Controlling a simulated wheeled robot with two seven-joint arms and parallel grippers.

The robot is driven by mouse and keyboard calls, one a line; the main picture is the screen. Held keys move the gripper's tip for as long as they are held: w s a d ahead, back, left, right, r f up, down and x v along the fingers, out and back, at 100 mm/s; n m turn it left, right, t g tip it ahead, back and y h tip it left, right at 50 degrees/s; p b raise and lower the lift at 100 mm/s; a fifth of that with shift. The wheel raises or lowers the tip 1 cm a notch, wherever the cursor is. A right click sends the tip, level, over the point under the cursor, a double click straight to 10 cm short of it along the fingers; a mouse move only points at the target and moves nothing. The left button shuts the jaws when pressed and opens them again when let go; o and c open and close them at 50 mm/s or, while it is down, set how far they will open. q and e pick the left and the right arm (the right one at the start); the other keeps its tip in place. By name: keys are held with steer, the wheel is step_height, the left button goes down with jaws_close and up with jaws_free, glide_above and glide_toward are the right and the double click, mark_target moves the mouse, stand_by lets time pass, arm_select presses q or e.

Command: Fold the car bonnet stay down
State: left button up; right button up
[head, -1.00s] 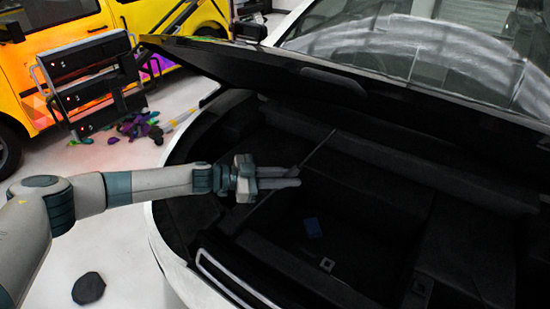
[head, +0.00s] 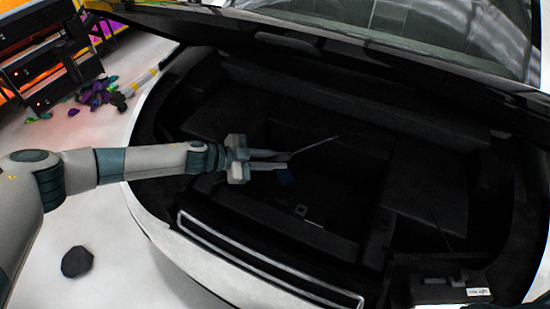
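The bonnet stay (head: 317,145) is a thin grey rod in the engine bay, leaning low toward the upper right. Its free end points away from my gripper, and its lower part is hidden behind the fingers or lost in the dark. My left gripper (head: 283,160) reaches in from the left over the bay, its fingers close together on the stay near their tips. The dark bonnet (head: 330,57) is raised above the bay, and the stay's end stands clear of it. My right gripper is not in view.
The bay's front rim (head: 270,265) with a silver-edged slot runs below my arm. A black tool cabinet (head: 45,65) stands at the upper left, and a dark round object (head: 77,262) lies on the pale floor.

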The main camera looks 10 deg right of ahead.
arm_select(q)
steer(key=o, duration=0.4)
steer(key=shift+o, duration=0.2)
steer(key=shift+b+v, duration=0.3)
steer(key=shift+v, duration=0.5)
steer(key=b+v, duration=0.4)
steer(key=v, duration=1.2)
steer(key=shift+b, duration=0.3)
steer(key=shift+d+f, duration=0.1)
